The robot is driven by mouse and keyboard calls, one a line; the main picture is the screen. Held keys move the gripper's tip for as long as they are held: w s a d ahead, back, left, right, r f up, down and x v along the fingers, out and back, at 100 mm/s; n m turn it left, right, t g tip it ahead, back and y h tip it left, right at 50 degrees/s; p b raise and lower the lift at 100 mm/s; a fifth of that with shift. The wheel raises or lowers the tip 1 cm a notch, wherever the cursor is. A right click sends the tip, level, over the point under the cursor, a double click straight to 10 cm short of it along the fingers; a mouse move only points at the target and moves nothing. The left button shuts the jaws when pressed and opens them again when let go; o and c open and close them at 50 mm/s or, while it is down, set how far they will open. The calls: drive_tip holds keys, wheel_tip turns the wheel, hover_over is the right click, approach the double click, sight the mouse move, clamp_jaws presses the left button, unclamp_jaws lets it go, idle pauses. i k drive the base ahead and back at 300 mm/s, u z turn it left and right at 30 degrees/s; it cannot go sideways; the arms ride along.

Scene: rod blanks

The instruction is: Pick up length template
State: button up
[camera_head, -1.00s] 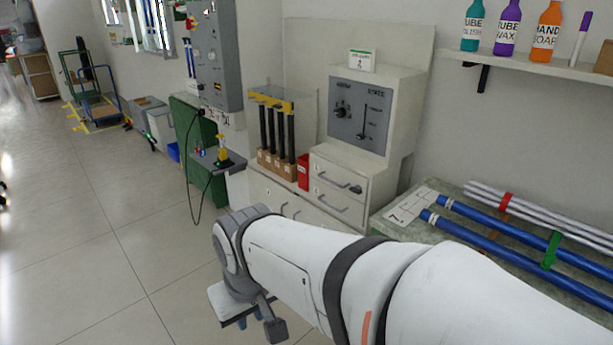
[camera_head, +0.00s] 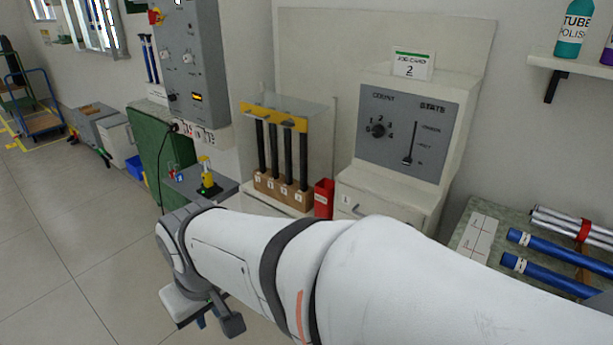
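Several upright black rods (camera_head: 275,150) stand in a rack with a yellow top bar (camera_head: 280,117) and a numbered wooden base (camera_head: 283,190), left of the grey panel. They may be the length templates, but I cannot tell for sure. A job card (camera_head: 413,66) showing "2" stands on top of the cabinet. My white arm crosses the lower picture. The end of my arm with my gripper (camera_head: 205,318) is at the lower left, well short of the rack and mostly hidden. I cannot make out its fingers clearly.
A control panel (camera_head: 407,130) with a knob and slider is on the cabinet. A red bin (camera_head: 323,199) stands beside the rack. Blue tubes (camera_head: 553,275) and a white sheet (camera_head: 481,236) lie on the bench at right. The floor (camera_head: 60,240) at left is clear.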

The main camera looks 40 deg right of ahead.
sight(476, 243)
drive_tip(key=u, duration=0.05)
drive_tip(key=i, duration=1.85)
drive_tip(key=z, duration=3.85)
drive_tip(key=i, duration=1)
drive_tip(key=z, duration=0.05)
